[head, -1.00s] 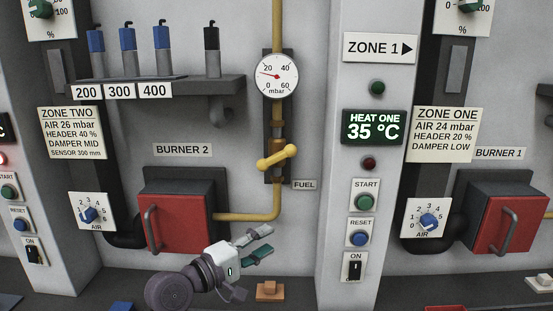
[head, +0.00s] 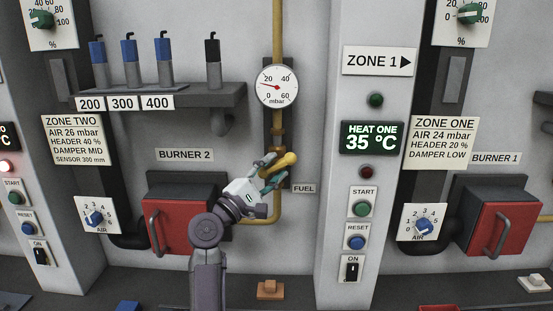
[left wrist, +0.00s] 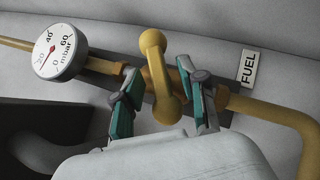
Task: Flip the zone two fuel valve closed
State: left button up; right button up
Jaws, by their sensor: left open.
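The zone two fuel valve is a yellow lever with rounded ends (head: 287,160) on the yellow pipe, beside the FUEL label (head: 304,188). In the left wrist view the lever (left wrist: 154,75) lies between the two fingers, with its near end close to the palm. My left gripper (head: 269,169) is open around the lever in the head view, and its fingers partly hide it. In the left wrist view my left gripper (left wrist: 163,97) shows a gap on each side of the lever. My right gripper is not in view.
A pressure gauge (head: 276,86) sits on the pipe above the valve. The red burner 2 box (head: 178,222) is left of my arm. A grey shelf (head: 220,96) with several cylinders is up left. The zone 1 pillar (head: 341,240) stands right. An orange block (head: 270,290) lies below.

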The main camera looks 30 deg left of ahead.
pick_arm(q)
jog(key=shift+x, duration=0.75)
grip_shut()
